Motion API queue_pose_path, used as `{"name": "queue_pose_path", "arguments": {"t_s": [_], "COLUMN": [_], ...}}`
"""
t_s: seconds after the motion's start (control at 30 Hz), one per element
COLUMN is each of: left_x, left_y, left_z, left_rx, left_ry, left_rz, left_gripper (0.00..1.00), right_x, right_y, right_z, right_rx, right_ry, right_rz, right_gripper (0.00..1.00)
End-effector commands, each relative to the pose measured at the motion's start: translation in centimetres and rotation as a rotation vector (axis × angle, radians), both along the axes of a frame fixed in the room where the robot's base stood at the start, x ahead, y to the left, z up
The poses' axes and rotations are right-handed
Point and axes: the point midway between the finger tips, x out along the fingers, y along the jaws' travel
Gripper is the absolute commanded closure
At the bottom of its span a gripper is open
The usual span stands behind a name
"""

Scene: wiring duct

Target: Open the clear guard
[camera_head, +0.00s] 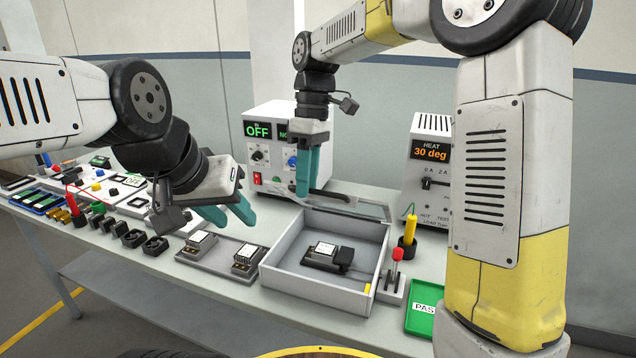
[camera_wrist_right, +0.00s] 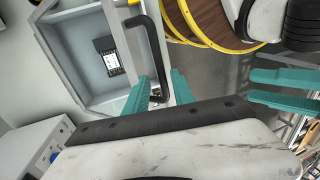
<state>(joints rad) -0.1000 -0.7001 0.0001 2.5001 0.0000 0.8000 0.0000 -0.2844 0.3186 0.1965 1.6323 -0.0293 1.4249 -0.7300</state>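The clear guard (camera_head: 372,208) is a see-through panel at the back edge of the grey box (camera_head: 283,273). It looks raised, leaving the box top uncovered, though its exact angle is hard to tell. Its black handle (camera_head: 334,195) also shows in the right wrist view (camera_wrist_right: 146,24). My right gripper (camera_head: 309,190) is at the handle's left end. In the right wrist view its teal fingers (camera_wrist_right: 160,76) stand apart on either side of the handle, with gaps visible. My left gripper (camera_head: 238,219) is open and empty, left of the box above a grey tray.
A dark module (camera_head: 325,252) lies inside the box. The tray (camera_head: 216,252) with two modules is left of it. A red-knobbed lever (camera_head: 396,262), yellow-handled tool (camera_head: 409,230) and green PASS tray (camera_head: 420,315) are right. The OFF unit (camera_head: 262,150) and HEAT unit (camera_head: 425,165) stand behind.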

Motion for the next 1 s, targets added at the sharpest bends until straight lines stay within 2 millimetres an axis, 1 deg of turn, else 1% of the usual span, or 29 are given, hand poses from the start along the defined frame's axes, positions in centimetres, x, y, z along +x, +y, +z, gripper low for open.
{"name": "queue_pose_path", "arguments": {"t_s": [0.37,1.0], "left_x": [0.0,0.0], "left_y": [0.0,0.0], "left_z": [0.0,0.0], "left_rx": [0.0,0.0], "left_ry": [0.0,0.0], "left_rz": [0.0,0.0], "left_gripper": [0.64,0.64], "right_x": [0.1,2.2], "right_y": [0.1,-0.6], "right_z": [0.0,3.7], "right_rx": [-0.001,-0.001], "right_ry": [-0.001,-0.001], "right_rz": [-0.001,-0.001], "right_gripper": [0.67,0.67]}}
